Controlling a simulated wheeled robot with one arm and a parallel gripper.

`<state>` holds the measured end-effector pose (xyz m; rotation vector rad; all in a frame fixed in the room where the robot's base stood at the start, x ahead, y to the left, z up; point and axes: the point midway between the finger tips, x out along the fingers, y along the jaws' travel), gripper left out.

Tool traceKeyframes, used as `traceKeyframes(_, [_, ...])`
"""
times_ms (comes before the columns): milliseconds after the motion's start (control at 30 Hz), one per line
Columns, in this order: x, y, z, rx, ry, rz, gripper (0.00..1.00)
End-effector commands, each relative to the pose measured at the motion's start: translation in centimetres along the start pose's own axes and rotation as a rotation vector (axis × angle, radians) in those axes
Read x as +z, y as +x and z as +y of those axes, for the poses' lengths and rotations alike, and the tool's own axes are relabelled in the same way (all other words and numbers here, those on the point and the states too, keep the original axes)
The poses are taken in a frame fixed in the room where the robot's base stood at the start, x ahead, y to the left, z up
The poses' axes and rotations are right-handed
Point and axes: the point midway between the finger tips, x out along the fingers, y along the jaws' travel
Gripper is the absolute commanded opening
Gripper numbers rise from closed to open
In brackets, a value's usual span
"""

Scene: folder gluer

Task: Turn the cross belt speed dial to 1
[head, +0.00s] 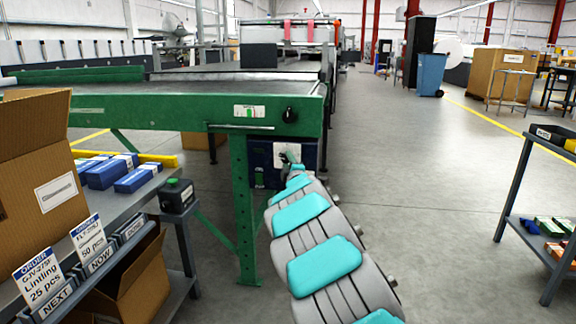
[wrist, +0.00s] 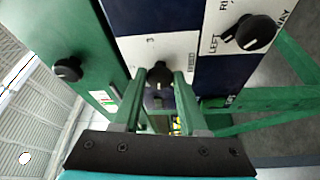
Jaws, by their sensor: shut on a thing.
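A black dial (wrist: 158,82) sits on a white plate (wrist: 150,50) of a dark blue control box. A "3" is readable on the plate; the other marking is too blurred to read. My gripper (wrist: 160,74) is shut on this dial, one green finger on each side. The dial's pointer direction is not clear. In the head view the dark blue control box (head: 308,155) hangs under the green conveyor, and my arm reaches to it, hiding the dial. My gripper (head: 292,163) is small there.
Another black dial (wrist: 249,32) with "LEFT" and "AWAY" labels is to the right of the gripped one. A black knob (wrist: 67,69) is on the green frame at left, also in the head view (head: 289,115). A green leg (head: 243,210) stands left of my arm.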

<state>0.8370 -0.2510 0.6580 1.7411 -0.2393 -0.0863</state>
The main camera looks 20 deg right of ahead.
Motion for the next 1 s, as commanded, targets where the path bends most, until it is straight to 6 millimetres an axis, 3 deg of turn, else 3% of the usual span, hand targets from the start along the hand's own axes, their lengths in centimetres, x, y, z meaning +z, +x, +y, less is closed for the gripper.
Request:
traceKeyframes(600, [-0.24,0.06,0.12,-0.014,-0.040,0.005,0.00])
traceKeyframes(633, [-0.24,0.06,0.12,-0.014,-0.040,0.005,0.44])
traceKeyframes(867, [-0.15,0.04,0.08,-0.015,-0.039,0.003,0.70])
traceKeyframes(1000, [-0.10,0.04,0.06,-0.015,-0.039,0.002,0.72])
